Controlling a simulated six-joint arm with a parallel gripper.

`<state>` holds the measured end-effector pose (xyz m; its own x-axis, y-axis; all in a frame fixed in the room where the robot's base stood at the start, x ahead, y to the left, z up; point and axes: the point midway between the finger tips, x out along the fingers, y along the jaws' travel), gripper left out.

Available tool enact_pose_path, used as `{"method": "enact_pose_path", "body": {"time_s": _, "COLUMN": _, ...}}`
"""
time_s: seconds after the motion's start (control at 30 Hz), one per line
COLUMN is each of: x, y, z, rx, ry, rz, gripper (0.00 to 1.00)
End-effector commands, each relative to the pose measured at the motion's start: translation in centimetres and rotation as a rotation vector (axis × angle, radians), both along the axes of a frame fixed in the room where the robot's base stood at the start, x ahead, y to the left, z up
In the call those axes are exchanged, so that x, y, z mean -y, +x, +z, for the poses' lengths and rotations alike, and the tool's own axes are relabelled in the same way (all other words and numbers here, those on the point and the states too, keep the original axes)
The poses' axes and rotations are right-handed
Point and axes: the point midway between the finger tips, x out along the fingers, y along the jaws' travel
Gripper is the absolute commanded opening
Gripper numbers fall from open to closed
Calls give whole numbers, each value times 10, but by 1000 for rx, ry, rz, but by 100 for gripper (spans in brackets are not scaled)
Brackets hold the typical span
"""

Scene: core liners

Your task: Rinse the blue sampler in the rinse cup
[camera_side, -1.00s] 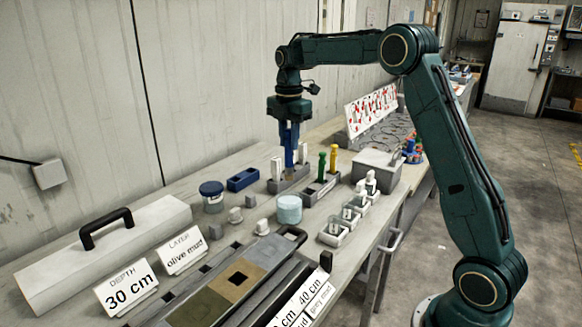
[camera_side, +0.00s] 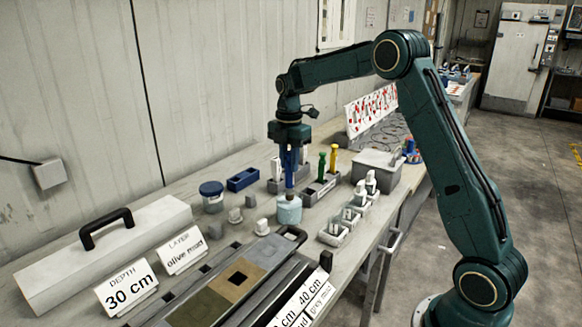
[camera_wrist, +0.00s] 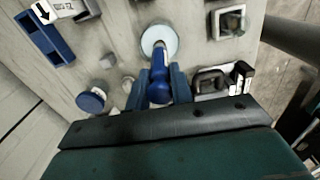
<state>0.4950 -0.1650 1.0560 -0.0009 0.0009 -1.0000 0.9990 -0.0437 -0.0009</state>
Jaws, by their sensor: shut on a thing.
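My gripper (camera_side: 289,178) is shut on the blue sampler (camera_wrist: 159,82), which hangs upright. It also shows in the side view (camera_side: 289,166). The rinse cup (camera_side: 288,212) is a pale blue round cup on the bench, straight below the gripper. In the side view the sampler's lower end meets the cup's mouth. In the wrist view its grey tip overlaps the cup (camera_wrist: 152,32). How deep the tip sits is hard to tell. A green sampler (camera_side: 321,164) and a yellow sampler (camera_side: 333,158) stand in a grey rack (camera_side: 318,190) behind the cup.
A blue-lidded jar (camera_side: 212,196) and small grey blocks stand left of the cup. A blue tray (camera_side: 243,179) lies behind. Small clear boxes (camera_side: 333,235) are to the right. A core liner tray (camera_side: 215,300) and the depth and layer signs are in front.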

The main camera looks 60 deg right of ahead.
Motion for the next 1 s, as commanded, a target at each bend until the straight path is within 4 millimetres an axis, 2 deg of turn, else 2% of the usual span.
{"method": "enact_pose_path", "body": {"time_s": 0.5, "x": 0, "y": 0, "z": -34, "rx": 0, "ry": 0, "rz": 0, "gripper": 0}}
{"method": "enact_pose_path", "body": {"time_s": 1.0, "x": 0, "y": 0, "z": -43, "rx": 1, "ry": 0, "rz": 0, "gripper": 0}}
